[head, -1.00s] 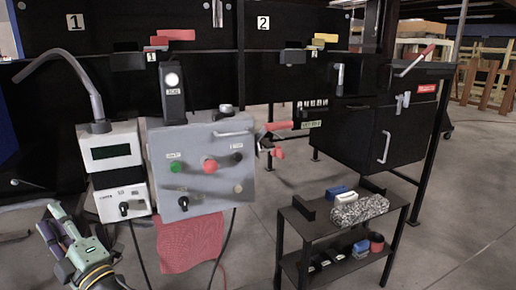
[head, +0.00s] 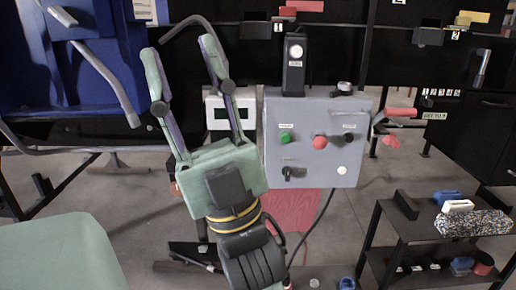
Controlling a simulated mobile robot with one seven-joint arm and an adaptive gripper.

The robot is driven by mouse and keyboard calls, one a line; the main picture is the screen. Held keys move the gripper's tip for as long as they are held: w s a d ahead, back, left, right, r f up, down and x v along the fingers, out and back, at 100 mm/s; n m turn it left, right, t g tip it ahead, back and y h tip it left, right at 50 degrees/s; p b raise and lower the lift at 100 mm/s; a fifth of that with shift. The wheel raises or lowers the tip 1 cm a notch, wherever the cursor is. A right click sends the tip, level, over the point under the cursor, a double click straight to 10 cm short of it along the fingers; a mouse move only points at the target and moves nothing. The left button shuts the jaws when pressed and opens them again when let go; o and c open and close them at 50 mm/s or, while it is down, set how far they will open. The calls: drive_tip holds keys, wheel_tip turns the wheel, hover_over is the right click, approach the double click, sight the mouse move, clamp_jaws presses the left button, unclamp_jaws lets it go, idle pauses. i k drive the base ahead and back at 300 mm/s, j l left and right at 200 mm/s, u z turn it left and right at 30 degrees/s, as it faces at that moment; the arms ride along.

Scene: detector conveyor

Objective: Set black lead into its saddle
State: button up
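A thin black lead (head: 327,212) hangs in a curve from below the grey control box (head: 318,150) toward the floor. Its lower end is hidden or unclear, and I cannot make out a saddle for it. My gripper (head: 178,46) is raised at left centre, its two long green fingers spread wide with nothing seen between them except background. The gripper stands in front of the white meter box (head: 218,113) and hides much of it. A grey curved tube (head: 186,20) arches behind the fingertips.
A blue cabinet (head: 75,75) with a grey handle fills the upper left. A red mesh sheet (head: 293,208) hangs below the control box. A black shelf cart (head: 415,229) holding blocks stands at the right. A red-handled lever (head: 400,112) sticks out right of the box.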

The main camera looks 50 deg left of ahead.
sight(211, 269)
drive_tip(key=u, duration=0.95)
drive_tip(key=i+j+u, duration=0.7)
drive_tip(key=i+j, duration=0.2)
drive_tip(key=k+l, duration=0.1)
drive_tip(key=k, duration=0.4)
drive_tip(key=i, duration=0.2)
